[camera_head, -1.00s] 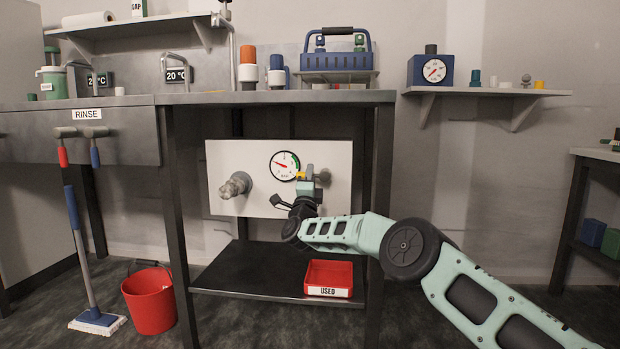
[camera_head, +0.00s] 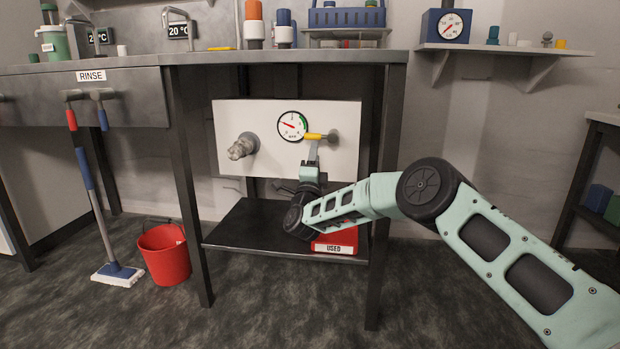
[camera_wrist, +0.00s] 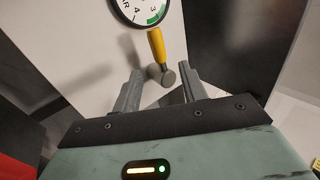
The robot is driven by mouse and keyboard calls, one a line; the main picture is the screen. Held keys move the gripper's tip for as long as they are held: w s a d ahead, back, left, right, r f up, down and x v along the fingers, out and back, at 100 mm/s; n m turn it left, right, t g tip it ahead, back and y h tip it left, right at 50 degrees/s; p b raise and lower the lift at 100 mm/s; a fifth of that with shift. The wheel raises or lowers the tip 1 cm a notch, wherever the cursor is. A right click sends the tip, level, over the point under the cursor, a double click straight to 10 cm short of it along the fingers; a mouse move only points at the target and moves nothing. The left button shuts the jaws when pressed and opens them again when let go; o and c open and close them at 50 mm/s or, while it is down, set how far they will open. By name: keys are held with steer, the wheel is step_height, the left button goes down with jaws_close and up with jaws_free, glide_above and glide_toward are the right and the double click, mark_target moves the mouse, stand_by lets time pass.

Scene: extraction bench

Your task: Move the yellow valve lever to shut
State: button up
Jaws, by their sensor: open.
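The yellow valve lever (camera_head: 314,136) is on the white panel (camera_head: 277,168) under the bench, right of the round gauge (camera_head: 292,126). It lies about level, pointing left from its grey pivot (camera_head: 333,136). In the wrist view, the lever (camera_wrist: 157,43) runs from the pivot (camera_wrist: 166,77) up towards the gauge (camera_wrist: 139,8). My gripper (camera_head: 313,151) is just below the lever, pointing up. Its fingers are apart and empty in the wrist view (camera_wrist: 158,90), with the pivot end between or just beyond their tips. I see no clear contact.
A grey knobbed fitting (camera_head: 242,147) sticks out of the panel at left. A red tray marked USED (camera_head: 335,248) stands on the lower shelf (camera_head: 240,228), partly behind my arm. Bench legs (camera_head: 387,190) flank the panel. A red bucket (camera_head: 165,258) stands on the floor.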

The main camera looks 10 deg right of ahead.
steer(key=p+v, duration=0.2)
steer(key=v, duration=0.7)
steer(key=shift+s+f+p, duration=0.15)
steer(key=shift+s+p, duration=0.1)
steer(key=shift+p, duration=0.15)
